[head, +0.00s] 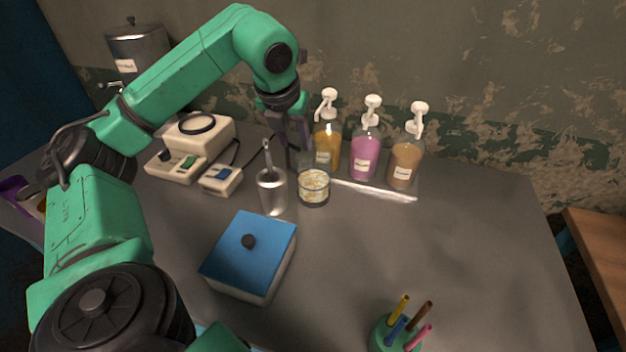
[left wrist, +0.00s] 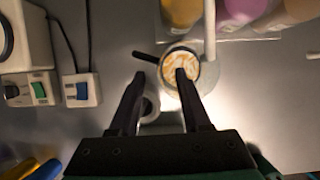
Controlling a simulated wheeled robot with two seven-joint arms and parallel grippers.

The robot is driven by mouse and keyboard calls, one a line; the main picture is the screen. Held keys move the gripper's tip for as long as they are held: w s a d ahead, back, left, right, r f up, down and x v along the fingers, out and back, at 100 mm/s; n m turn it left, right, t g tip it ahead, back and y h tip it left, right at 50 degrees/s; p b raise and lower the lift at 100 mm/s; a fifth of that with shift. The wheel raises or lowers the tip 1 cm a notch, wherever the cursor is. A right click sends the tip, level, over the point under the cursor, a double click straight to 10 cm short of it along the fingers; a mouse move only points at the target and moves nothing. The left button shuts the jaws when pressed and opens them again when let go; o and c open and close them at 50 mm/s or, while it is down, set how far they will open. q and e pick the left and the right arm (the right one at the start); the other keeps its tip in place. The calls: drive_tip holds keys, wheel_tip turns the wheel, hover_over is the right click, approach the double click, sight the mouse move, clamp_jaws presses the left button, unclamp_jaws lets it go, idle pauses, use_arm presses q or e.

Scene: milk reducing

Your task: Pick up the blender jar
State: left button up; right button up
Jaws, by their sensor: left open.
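My left gripper (head: 290,158) is open and points down, with no object visibly held. Just below it in the head view stand a clear tumbler (head: 272,193) with a thin stick rising from it and a short glass jar (head: 314,190) with orange-and-white contents. I cannot tell for sure which is the blender jar. In the left wrist view, the open fingers (left wrist: 158,78) reach toward both. The glass jar (left wrist: 181,62) shows beyond the right fingertip, which overlaps it. The tumbler (left wrist: 150,104) shows partly between the fingers. My right gripper is not in view.
A cream machine (head: 200,135) with a dark ring on top and switch boxes stand left. Pump bottles (head: 365,157) stand behind on a clear tray. A blue-lidded box (head: 250,255) and a green pen holder (head: 395,332) are nearer. The table's right side is clear.

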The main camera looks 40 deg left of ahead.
sight(298, 153)
use_arm(q)
drive_tip(key=x, duration=0.4)
drive_tip(key=shift+f, duration=0.25)
drive_tip(key=shift+s, duration=0.1)
clamp_jaws()
drive_tip(key=shift+r, duration=0.1)
idle(0.8)
